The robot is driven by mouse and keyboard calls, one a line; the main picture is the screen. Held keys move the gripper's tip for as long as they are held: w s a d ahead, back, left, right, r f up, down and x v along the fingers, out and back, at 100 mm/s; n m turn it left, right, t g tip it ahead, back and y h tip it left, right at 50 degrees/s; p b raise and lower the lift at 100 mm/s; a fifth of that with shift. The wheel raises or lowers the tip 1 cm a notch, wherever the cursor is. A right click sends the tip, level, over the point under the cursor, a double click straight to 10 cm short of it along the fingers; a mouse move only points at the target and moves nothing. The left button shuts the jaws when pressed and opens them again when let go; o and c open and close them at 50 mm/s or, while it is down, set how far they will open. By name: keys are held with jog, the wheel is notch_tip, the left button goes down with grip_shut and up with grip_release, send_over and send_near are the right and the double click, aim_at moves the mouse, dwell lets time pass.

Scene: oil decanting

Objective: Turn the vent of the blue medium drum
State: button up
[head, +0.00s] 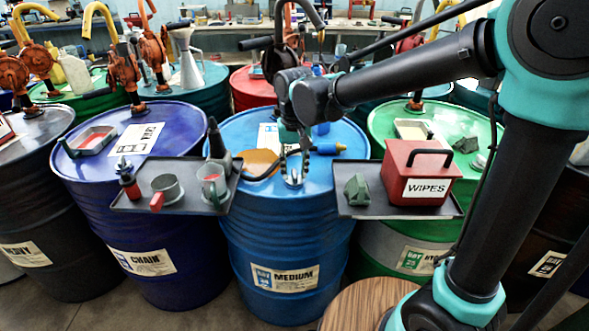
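The blue drum (285,230) labelled MEDIUM (285,277) stands upright in the middle of the front row. My gripper (293,181) points down over its lid, close to the front rim. Its dark fingers look spread a little, but they are small, and I cannot tell whether they are open or shut on something. I cannot make out the vent for certain; my wrist and fingers hide part of the lid.
A grey tray (130,207) with a cup, mug and dark bottle overhangs the drum's left front. Another tray (356,211) at right holds a green block and a red WIPES box (418,172). Dark blue (75,178) and green (380,125) drums stand either side. Pumps stand behind.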

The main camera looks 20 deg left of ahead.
aim_at(295, 173)
jog(key=shift+r, duration=0.1)
notch_tip(295, 173, up, 12)
dwell(0.5)
